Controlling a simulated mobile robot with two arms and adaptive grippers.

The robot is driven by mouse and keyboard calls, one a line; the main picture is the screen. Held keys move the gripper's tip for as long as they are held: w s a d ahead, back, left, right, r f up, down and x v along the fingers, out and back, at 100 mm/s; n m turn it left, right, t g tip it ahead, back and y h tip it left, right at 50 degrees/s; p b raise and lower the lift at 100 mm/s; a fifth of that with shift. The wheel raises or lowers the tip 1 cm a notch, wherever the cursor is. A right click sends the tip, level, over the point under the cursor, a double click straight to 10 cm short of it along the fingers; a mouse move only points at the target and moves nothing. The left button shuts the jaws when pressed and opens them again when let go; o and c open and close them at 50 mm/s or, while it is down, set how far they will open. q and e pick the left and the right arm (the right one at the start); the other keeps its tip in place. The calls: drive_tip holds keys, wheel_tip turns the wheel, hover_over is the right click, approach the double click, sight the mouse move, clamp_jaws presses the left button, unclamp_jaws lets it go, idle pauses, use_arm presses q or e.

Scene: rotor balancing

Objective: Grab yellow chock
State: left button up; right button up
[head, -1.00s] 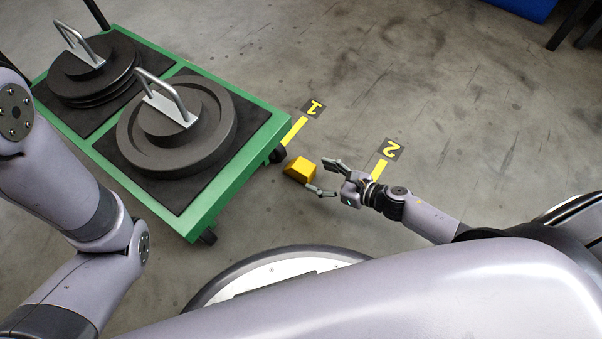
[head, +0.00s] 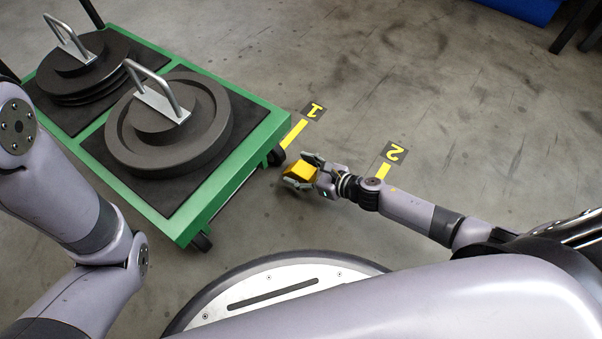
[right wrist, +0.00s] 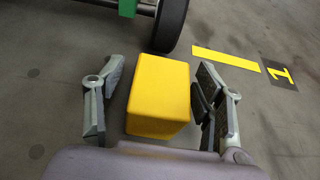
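The yellow chock (head: 302,171) lies on the floor beside a caster of the green cart. In the right wrist view the chock (right wrist: 158,95) sits between the fingers of my right gripper (right wrist: 157,105). Gaps show between the chock and the fingers on both sides, wider on the left, so the gripper is open around it. In the head view my right gripper (head: 300,172) reaches in from the right, low to the floor. My left arm shows at the left of the head view, but its gripper is out of the picture.
The green cart (head: 225,180) carries dark round rotors with metal handles (head: 157,92). Its black caster (right wrist: 170,22) stands just beyond the chock. Yellow floor marks labelled 1 (head: 313,110) and 2 (head: 394,151) lie nearby.

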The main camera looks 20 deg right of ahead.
clamp_jaws()
idle(0.6)
